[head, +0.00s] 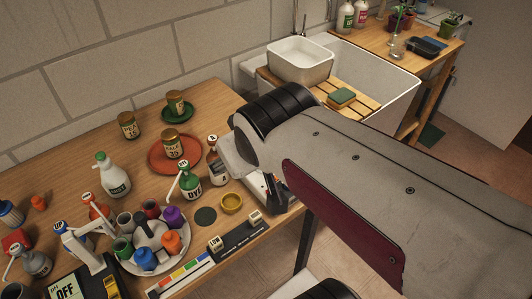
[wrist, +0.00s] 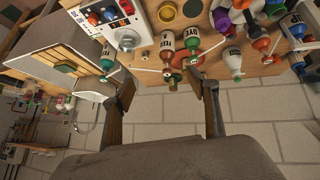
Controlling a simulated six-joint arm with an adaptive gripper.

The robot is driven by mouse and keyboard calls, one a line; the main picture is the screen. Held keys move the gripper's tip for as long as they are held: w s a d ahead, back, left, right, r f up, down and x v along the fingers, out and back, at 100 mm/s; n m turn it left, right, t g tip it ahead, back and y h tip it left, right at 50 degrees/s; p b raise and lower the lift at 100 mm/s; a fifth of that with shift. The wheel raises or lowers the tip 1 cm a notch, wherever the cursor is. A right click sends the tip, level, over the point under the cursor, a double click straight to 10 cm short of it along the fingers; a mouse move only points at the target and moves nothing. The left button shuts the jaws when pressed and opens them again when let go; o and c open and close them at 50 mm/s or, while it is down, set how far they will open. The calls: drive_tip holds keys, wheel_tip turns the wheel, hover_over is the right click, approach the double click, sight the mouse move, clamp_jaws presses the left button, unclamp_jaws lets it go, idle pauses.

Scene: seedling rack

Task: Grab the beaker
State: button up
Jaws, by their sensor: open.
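A small clear glass vessel (head: 398,46) stands on the far counter at the upper right of the head view. It may be the beaker, but it is too small to be sure. I cannot make out a beaker in the wrist view. My gripper (wrist: 168,84) is open and empty in the wrist view, with its two fingers wide apart above the bottles' side of the bench. In the head view my arm hides most of the gripper. The glass vessel is well away from the gripper, beyond the sink.
The wooden bench (head: 78,140) holds a white spray bottle (head: 114,178), a dye bottle (head: 190,184), a jar on a red saucer (head: 157,158), and a round holder of coloured pots. A white sink (head: 385,82) with a tub (head: 300,60) separates the bench from the far counter (head: 440,55).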

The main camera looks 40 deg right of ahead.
drive_tip(key=w+d+n+t+h, duration=0.1)
drive_tip(key=w+d+n+t, duration=0.15)
drive_tip(key=w+d, duration=0.75)
drive_tip(key=w+d+n+t+h, duration=0.1)
drive_tip(key=w+d+t, duration=0.35)
drive_tip(key=d, duration=0.85)
drive_tip(key=s+a+f+t+y, duration=0.1)
drive_tip(key=s+f+y, duration=0.2)
drive_tip(key=f, duration=0.2)
drive_tip(key=s+a+f+t+y, duration=0.1)
drive_tip(key=s+f+y, duration=0.2)
drive_tip(key=f, duration=0.3)
drive_tip(key=s+a+f+y, duration=0.1)
drive_tip(key=s+f+y, duration=0.2)
drive_tip(key=f, duration=0.3)
drive_tip(key=shift+s+f+n+t, duration=0.2)
drive_tip(key=shift+s+n+t, duration=0.2)
drive_tip(key=shift+s, duration=0.1)
drive_tip(key=shift+s+a+f+y, duration=0.4)
drive_tip(key=shift+s+a+y, duration=0.1)
drive_tip(key=shift+a, duration=0.1)
drive_tip(key=shift+w, duration=0.15)
drive_tip(key=shift+x, duration=1.2)
drive_tip(key=shift+w+a, duration=0.1)
drive_tip(key=shift+w, duration=0.05)
